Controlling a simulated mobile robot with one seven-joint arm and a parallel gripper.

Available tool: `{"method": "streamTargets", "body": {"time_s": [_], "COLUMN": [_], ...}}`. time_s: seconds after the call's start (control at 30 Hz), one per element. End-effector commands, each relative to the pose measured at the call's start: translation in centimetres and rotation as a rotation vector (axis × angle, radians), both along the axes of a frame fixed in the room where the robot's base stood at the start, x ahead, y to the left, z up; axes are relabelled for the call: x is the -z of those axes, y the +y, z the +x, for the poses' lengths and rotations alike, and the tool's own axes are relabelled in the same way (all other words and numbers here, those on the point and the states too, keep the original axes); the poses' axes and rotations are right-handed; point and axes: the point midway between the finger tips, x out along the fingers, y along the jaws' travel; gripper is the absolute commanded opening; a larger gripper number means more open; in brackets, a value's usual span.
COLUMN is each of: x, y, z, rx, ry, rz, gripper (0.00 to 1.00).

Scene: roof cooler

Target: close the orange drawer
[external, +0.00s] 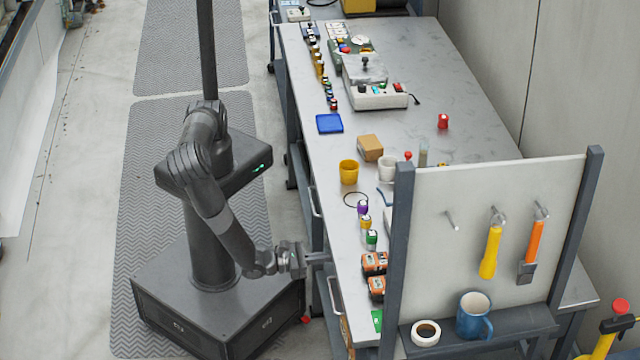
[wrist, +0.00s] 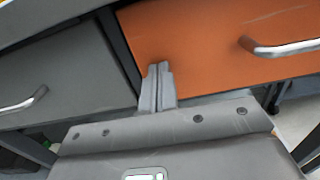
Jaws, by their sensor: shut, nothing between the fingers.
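The orange drawer (wrist: 205,40) fills the upper right of the wrist view, with a silver bar handle (wrist: 285,48) on its front. My gripper (wrist: 158,68) is shut and empty. Its fingertips overlap the lower left edge of the orange front in the wrist view, left of the handle; whether they touch it I cannot tell. In the external view my gripper (external: 328,257) is at the bench's left edge, where the arm and bench largely hide the drawer fronts. How far the drawer is out is unclear.
A grey drawer (wrist: 55,75) with its own handle (wrist: 25,101) is left of the orange one. The workbench top (external: 465,90) carries cups, stamps and small devices. A pegboard (external: 470,230) with tools stands at its near end. Matted floor (external: 190,45) lies left of the bench.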

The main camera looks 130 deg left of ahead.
Motion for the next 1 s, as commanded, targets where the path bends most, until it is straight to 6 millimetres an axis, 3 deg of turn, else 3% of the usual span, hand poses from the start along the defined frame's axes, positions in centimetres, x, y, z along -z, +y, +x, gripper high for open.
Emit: {"method": "streamTargets", "body": {"time_s": [0.67,0.83,1.0], "x": [0.0,0.0,0.1], "y": [0.8,-0.6,-3.5], "z": [1.0,-0.3,-3.2], "rx": [0.000,0.003,0.008], "ry": [-0.001,0.000,0.001], "rz": [-0.001,-0.003,-0.003], "gripper": [0.00,0.00,0.00]}}
